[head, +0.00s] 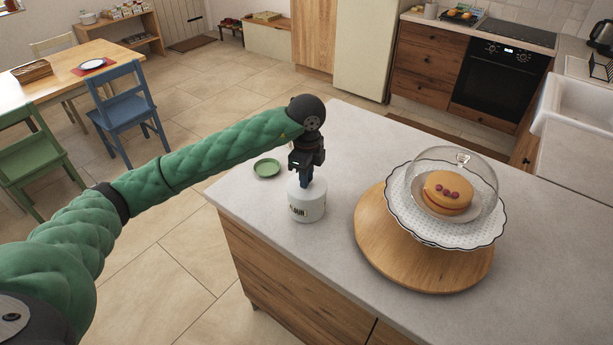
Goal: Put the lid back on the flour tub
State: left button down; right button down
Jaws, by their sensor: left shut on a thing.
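The white flour tub (307,208), with dark lettering on its side, stands upright near the left edge of the island counter. My left gripper (306,185) points straight down at the top of the tub. It is shut on the lid (294,186), which is white like the tub and mostly hidden by the fingers. The lid is at the tub's mouth, but I cannot tell whether it sits fully seated. My right gripper is not in view.
A small green dish (267,168) lies behind the tub to the left. To the right, a round wooden board (375,245) bears a scalloped stand (480,232) with a cake (447,193) under a clear dome (425,165). The counter (360,135) behind the tub is clear.

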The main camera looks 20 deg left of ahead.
pick_arm(q)
jog(key=c, duration=0.7)
grip_release()
jog(key=shift+c, duration=0.2)
jog(key=shift+r, duration=0.1)
jog(key=shift+r+p, duration=1.35)
jog(key=shift+r, duration=2.05)
grip_shut()
